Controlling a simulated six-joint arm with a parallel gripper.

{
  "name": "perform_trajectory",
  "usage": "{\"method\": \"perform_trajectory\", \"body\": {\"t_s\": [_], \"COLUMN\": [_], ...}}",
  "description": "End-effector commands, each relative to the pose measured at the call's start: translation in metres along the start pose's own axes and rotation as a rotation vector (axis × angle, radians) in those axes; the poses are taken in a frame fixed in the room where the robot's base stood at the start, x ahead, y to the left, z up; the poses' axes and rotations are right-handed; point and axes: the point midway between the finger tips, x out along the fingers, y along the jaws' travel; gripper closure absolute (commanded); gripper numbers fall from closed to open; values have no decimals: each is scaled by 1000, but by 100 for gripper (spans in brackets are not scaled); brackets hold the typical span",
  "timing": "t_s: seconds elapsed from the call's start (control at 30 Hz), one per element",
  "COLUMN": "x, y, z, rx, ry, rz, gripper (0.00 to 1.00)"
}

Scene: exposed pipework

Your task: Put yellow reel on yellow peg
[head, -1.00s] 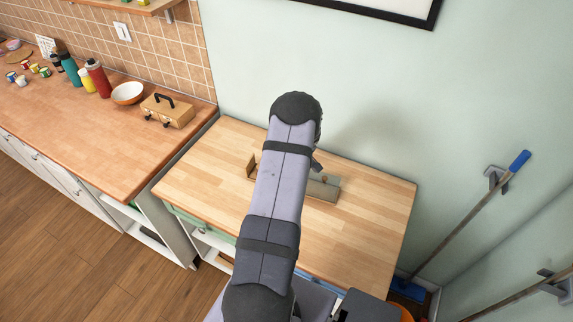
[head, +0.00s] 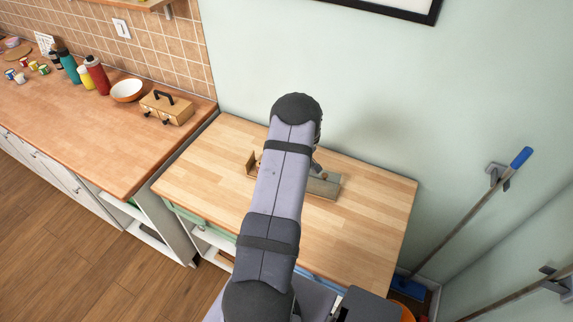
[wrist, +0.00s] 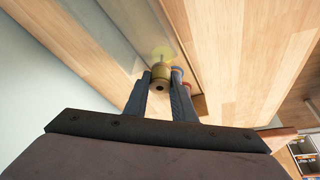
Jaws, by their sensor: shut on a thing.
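My gripper (wrist: 161,88) is shut on the yellow reel (wrist: 160,73), its two dark fingers on either side of it in the wrist view. The reel's end with a dark central hole faces the camera. Just beyond it is a pale yellow disc-like patch with a thin yellow peg (wrist: 156,40). I cannot tell whether the reel and peg touch. A red and blue reel (wrist: 178,74) stands close beside the right finger.
The holder stands on a light wooden table (head: 370,225) with clear room around it. A pale green wall (head: 370,100) rises behind. At left, a counter (head: 70,125) carries a wooden box (head: 166,108), a bowl (head: 127,90) and bottles.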

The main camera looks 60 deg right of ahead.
Motion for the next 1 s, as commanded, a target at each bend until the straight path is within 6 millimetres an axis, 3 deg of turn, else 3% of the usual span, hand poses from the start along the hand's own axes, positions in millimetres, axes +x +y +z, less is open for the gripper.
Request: {"method": "perform_trajectory", "body": {"t_s": [1.0], "x": [20], "y": [0], "z": [9], "rx": [1], "ry": [-1], "rz": [-1], "gripper": [97]}}
